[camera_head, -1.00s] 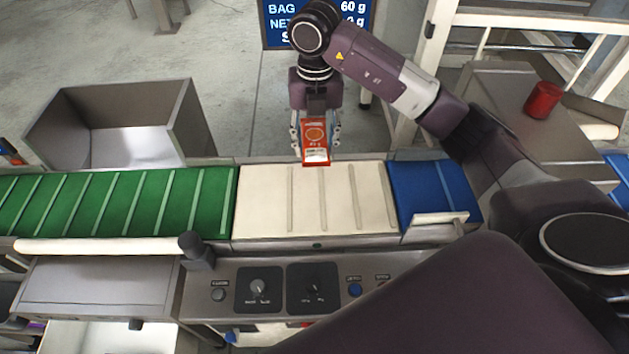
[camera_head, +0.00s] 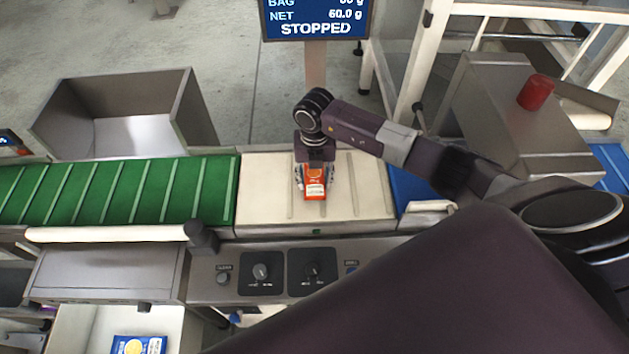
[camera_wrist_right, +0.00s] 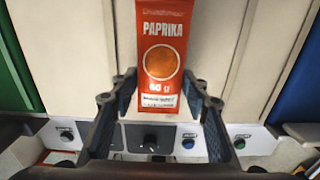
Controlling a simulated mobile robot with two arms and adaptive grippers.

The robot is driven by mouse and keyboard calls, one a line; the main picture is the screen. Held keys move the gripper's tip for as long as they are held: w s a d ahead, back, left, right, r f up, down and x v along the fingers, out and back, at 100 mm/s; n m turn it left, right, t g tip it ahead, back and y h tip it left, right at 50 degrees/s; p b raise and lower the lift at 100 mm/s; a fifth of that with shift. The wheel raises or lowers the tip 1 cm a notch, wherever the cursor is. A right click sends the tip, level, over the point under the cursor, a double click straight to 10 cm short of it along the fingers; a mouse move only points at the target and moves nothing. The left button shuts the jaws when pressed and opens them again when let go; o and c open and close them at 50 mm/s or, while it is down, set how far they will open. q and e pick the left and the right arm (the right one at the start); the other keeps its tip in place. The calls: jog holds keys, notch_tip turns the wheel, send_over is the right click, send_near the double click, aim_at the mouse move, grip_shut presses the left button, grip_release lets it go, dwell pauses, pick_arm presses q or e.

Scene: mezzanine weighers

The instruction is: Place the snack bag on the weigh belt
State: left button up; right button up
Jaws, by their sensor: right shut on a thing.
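The snack bag (camera_head: 314,184) is an orange-red packet with a white label patch. In the right wrist view the bag (camera_wrist_right: 162,60) reads "PAPRIKA" and "60 g". My right gripper (camera_head: 315,180) is shut on the bag, with a finger on each side of it; the wrist view shows the fingers (camera_wrist_right: 160,100) too. The weigh belt (camera_head: 265,190) is the cream section between the green and blue belts. The bag is over or on the middle of this belt; I cannot tell whether it touches. My left gripper is not in view.
A green ribbed belt (camera_head: 120,190) lies to the left, a blue belt (camera_head: 405,190) to the right. A display (camera_head: 315,18) reads "NET 60.0 g" and "STOPPED". A control panel (camera_head: 285,270) runs along the front. A red cylinder (camera_head: 535,92) stands on a grey housing.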

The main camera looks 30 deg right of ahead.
jog(key=shift+f, duration=0.75)
jog(key=shift+f, duration=0.2)
jog(key=o, duration=1.2)
jog(key=shift+c, duration=0.2)
jog(key=shift+r, duration=0.15)
